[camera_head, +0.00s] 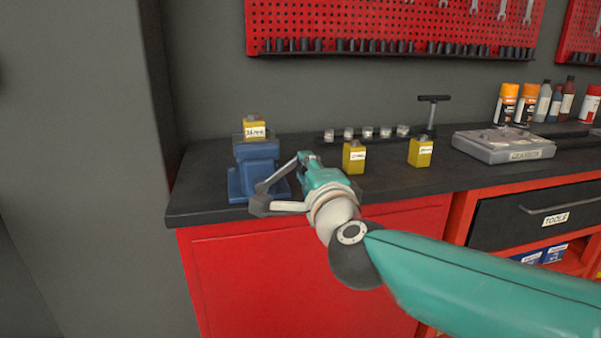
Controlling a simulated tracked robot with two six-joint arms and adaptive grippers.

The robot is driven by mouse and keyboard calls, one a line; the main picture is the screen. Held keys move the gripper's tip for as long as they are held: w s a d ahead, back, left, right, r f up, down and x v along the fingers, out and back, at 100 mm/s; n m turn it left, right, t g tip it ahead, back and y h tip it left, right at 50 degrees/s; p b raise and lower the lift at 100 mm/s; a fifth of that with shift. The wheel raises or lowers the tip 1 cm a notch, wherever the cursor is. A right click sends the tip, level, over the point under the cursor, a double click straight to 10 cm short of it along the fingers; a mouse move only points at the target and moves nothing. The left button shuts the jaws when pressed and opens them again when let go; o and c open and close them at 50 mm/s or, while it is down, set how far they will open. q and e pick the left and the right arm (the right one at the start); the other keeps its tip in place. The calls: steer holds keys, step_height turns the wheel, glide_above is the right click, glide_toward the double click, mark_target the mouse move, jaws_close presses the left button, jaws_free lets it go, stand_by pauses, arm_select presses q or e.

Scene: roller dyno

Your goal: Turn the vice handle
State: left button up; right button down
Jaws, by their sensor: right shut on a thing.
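The blue vice (257,152) stands at the left end of the dark workbench, with a labelled yellow block (254,129) at its top. My right gripper (261,197) is at the vice's lower front right side, its two fingers pointing left. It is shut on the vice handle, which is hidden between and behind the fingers. I cannot tell the handle's angle. My left gripper is not in view.
Two yellow blocks (354,157) (420,151) stand on the workbench (200,190) right of the vice. Behind them is a rack of small jars (367,133). A grey case (503,145) and several bottles (507,104) are farther right. A grey wall bounds the bench's left end.

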steer(key=shift+a+f, duration=0.1)
steer(key=shift+f, duration=0.1)
steer(key=c, duration=0.9)
jaws_free()
steer(key=shift+s+r, duration=0.1)
steer(key=shift+s, duration=0.05)
steer(key=shift+c, duration=0.2)
steer(key=shift+r, duration=0.1)
steer(key=s+d, duration=0.2)
steer(key=s, duration=0.9)
steer(key=shift+s, duration=0.35)
